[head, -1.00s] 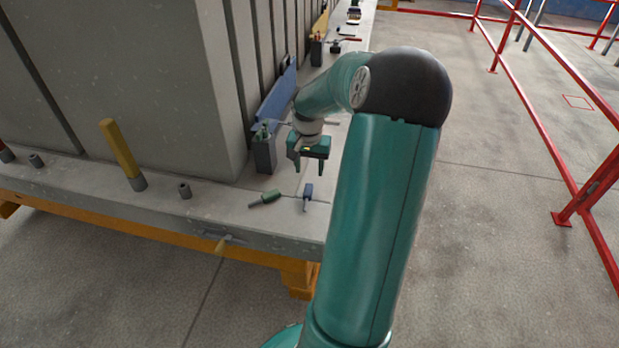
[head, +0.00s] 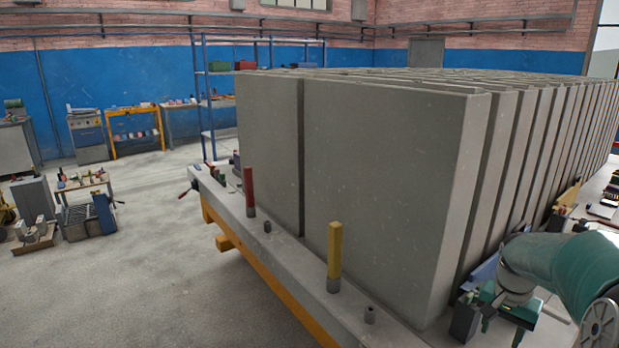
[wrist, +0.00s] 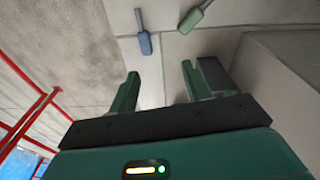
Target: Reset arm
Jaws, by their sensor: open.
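My gripper (wrist: 160,90) is open, with nothing between its two green fingers in the wrist view. Beyond the fingertips lie a blue-handled tool (wrist: 146,43) and a green-handled tool (wrist: 191,20) on the concrete ledge. In the head view my gripper (head: 502,325) hangs at the lower right, above the ledge and beside a dark grey holder (head: 465,320). The bent teal arm reaches in from the right edge. The two tools do not show in the head view now.
Tall concrete panels (head: 385,190) fill the middle and right. A yellow post (head: 334,250) and a red post (head: 249,188) stand on the front ledge. Open floor (head: 130,270) lies to the left, with a low tool table (head: 85,183) farther off. Red railings (wrist: 25,125) show in the wrist view.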

